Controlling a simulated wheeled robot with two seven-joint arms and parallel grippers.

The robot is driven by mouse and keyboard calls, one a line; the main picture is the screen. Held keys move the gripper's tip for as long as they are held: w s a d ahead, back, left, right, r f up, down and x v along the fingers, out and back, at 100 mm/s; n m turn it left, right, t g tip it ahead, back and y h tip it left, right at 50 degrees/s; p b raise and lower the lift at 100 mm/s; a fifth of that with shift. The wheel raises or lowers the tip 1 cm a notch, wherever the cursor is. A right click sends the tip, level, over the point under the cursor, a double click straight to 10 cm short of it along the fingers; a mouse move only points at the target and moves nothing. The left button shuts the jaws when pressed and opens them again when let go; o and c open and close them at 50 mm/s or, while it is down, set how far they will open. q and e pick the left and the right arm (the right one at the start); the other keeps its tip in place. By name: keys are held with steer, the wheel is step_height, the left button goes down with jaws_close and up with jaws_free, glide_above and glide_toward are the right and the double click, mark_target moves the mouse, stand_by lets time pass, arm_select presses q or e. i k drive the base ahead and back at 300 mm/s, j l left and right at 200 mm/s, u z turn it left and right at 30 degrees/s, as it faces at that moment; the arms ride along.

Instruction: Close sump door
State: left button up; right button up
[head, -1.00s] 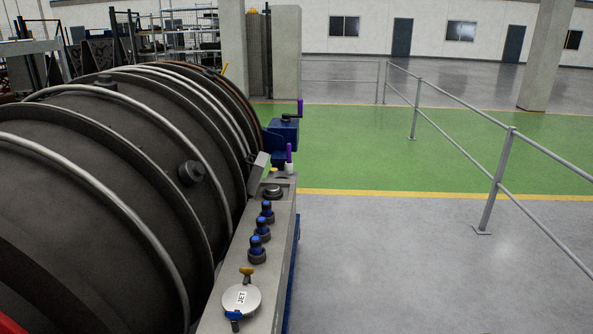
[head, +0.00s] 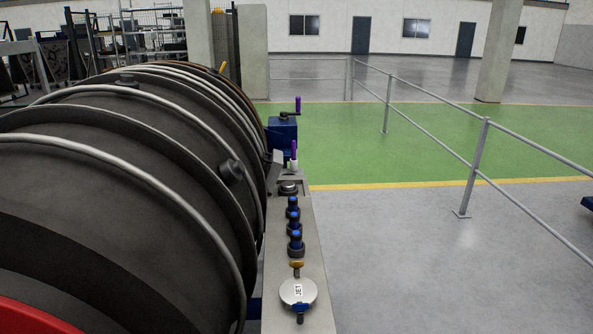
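A grey ledge (head: 311,233) runs along the right side of a large dark engine casing. At its far end a small grey flap (head: 274,172) stands raised beside a shallow recess with a dark round cap (head: 289,188). The flap looks like an open door; no label shows that it is the sump door. On the near end lies a round silver disc (head: 297,292) marked JET, with a yellow tab and a blue latch. Neither of my grippers is in view.
The ribbed engine casing (head: 120,190) fills the left. Several blue-topped fittings (head: 294,224) stand on the ledge. A blue box (head: 281,136) with a purple-handled crank is beyond. Grey floor (head: 390,260) is open to the right, up to a metal railing (head: 473,169).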

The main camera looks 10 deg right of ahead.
mark_target(275, 162)
steer(key=j+z, duration=0.15)
steer(key=j, duration=0.15)
steer(key=i+l, duration=0.1)
steer(key=l, duration=1.4)
steer(key=i+l, duration=0.15)
steer(key=l, duration=0.55)
steer(key=i+l, duration=0.3)
steer(key=l, duration=0.15)
steer(key=i+l+u, duration=0.1)
steer(key=i+l, duration=0.55)
steer(key=l, duration=0.2)
steer(key=i+l, duration=0.1)
steer(key=i, duration=0.15)
steer(key=i+l, duration=0.1)
steer(key=i, duration=0.2)
